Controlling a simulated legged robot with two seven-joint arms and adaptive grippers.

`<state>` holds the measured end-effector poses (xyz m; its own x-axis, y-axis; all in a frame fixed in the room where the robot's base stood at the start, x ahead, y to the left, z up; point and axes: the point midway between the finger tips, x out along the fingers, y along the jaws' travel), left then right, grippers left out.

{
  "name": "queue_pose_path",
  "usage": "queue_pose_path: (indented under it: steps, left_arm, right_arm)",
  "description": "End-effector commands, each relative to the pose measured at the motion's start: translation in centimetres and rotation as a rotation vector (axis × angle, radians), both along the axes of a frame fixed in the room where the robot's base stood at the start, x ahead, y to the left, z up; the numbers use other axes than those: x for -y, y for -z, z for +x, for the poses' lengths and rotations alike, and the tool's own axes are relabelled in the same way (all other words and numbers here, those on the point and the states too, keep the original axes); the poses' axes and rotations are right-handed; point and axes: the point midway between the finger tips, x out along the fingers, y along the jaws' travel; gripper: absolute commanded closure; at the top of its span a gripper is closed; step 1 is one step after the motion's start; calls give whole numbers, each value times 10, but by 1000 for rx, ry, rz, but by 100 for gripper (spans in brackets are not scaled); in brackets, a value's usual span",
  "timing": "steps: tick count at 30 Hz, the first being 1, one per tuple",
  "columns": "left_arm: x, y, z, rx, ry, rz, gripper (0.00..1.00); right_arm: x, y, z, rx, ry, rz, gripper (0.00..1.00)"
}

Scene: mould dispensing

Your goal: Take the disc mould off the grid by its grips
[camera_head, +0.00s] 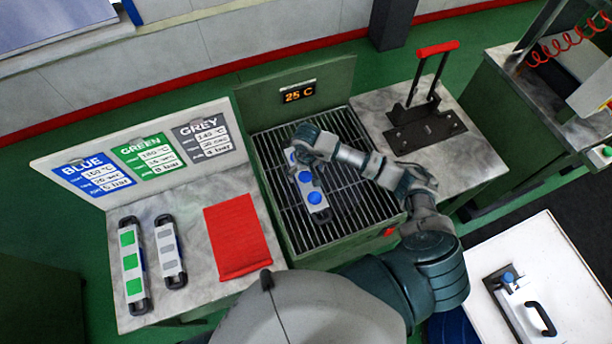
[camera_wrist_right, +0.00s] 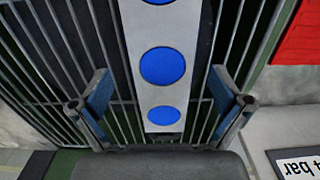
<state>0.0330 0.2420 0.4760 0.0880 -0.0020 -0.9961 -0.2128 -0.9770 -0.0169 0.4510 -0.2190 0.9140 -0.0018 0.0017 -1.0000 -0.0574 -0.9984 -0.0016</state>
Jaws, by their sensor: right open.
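The disc mould (camera_head: 314,197) is a long light-grey bar with round blue discs, lying on the metal grid (camera_head: 352,213). Its near end has a dark grip (camera_head: 322,216); its far end is hidden under my right gripper (camera_head: 297,157). In the right wrist view the mould (camera_wrist_right: 166,95) runs between the two fingers of my right gripper (camera_wrist_right: 160,98). The fingers are open, one on each side, with visible gaps to the bar. My left gripper is not in view.
A green-square mould (camera_head: 131,262) and a grey-square mould (camera_head: 169,250) lie on the marble top at left, beside a red sheet (camera_head: 237,237). A black press with a red handle (camera_head: 437,49) stands right of the grid. A white table (camera_head: 560,270) is at lower right.

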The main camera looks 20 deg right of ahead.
Motion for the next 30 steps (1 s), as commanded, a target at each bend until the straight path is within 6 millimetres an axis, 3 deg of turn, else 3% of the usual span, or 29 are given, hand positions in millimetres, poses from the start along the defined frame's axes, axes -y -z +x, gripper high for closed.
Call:
queue_pose_path:
  steps: [4, 12, 24, 30]
  left_arm:
    - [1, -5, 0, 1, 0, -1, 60]
    - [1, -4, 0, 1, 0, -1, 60]
    - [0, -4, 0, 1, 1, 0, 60]
    - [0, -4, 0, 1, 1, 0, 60]
  right_arm:
    - [-1, 17, 1, 0, 1, 1, 0]
    - [-1, 21, 1, 2, 0, 0, 0]
    - [0, 20, 2, 3, -1, 2, 97]
    - [0, 20, 1, 2, -1, 1, 97]
